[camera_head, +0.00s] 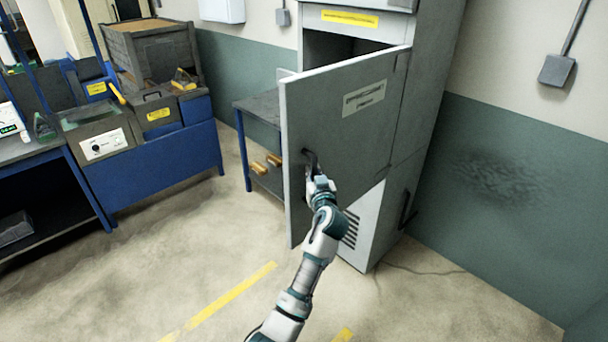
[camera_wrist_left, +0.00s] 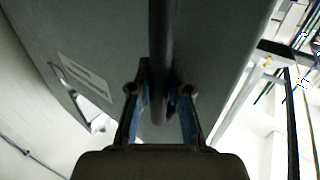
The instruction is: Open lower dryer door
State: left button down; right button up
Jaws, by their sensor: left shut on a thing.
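The dryer (camera_head: 425,110) is a tall grey cabinet at the right of the head view. A wide grey door (camera_head: 345,120) with a pale label is swung out from it, and a dark opening shows above the door. My left gripper (camera_head: 312,172) is at the door's dark handle (camera_head: 306,155), near its free edge. In the left wrist view, the fingers (camera_wrist_left: 163,100) are shut on the handle bar (camera_wrist_left: 158,55), one on each side. Below, the cabinet has a dark side handle (camera_head: 408,206) and a white vented panel (camera_head: 362,228). My right gripper is not seen.
A grey table (camera_head: 262,104) with a drawer unit stands behind the door. A blue workbench (camera_head: 165,160) with machines is at the left. A green and white wall (camera_head: 530,170) closes the right side. The floor (camera_head: 185,235) left of my arm is clear.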

pick_arm(q)
jog(key=shift+s+d+y, duration=0.3)
jog(key=shift+s+d, duration=0.4)
jog(key=shift+d, duration=0.15)
jog(key=c, duration=1.1)
grip_release()
jog(key=shift+a, duration=0.15)
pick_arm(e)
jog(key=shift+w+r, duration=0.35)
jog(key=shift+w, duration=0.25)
pick_arm(q)
jog(key=shift+s, duration=0.1)
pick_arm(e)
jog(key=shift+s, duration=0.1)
pick_arm(q)
jog(key=v, duration=1.2)
jog(key=shift+f, duration=0.2)
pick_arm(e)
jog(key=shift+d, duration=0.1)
